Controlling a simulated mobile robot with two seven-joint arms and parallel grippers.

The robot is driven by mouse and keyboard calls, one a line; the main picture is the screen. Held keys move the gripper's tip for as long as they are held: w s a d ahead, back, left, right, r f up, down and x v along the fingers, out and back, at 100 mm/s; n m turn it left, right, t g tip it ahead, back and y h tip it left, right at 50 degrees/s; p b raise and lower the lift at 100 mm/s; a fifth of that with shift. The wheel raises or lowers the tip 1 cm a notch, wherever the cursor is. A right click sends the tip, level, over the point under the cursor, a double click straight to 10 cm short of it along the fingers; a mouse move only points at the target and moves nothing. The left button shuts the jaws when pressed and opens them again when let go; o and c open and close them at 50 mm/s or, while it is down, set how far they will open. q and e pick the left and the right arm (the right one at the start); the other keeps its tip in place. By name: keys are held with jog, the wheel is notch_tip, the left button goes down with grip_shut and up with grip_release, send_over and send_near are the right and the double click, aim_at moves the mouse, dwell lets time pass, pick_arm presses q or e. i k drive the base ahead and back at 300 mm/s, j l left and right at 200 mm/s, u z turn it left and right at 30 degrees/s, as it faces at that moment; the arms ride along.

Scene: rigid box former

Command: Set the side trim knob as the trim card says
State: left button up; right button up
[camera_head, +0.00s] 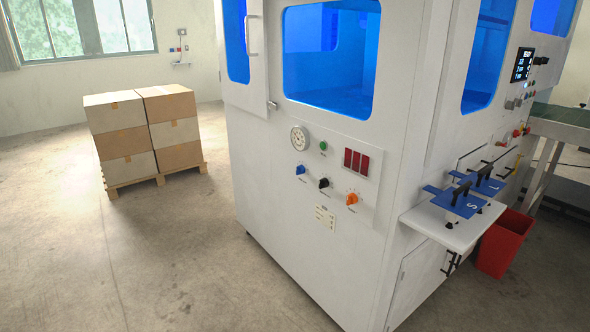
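The white machine (285,215) stands in the middle and right of the head view. On its side panel is a row of three knobs: a blue knob (300,169), a black knob (324,183) and an orange knob (352,199). I cannot tell which one is the side trim knob, as the labels are too small to read. A small cream card (325,218) with printed marks is fixed below the knobs; its text is not legible. Neither of my grippers is in view.
A round gauge (299,138), a green button (323,146) and a red display (356,162) sit above the knobs. A white shelf (440,232) with blue plates juts out right, beside a red bin (505,243). Boxes (125,143) stand on a pallet left. The floor in front is clear.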

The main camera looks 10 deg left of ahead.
aim_at(300, 170)
jog(key=i+j, duration=0.3)
jog(key=i, duration=0.15)
jog(key=i+j+z, duration=0.15)
jog(key=i+j, duration=0.15)
jog(key=i, duration=0.2)
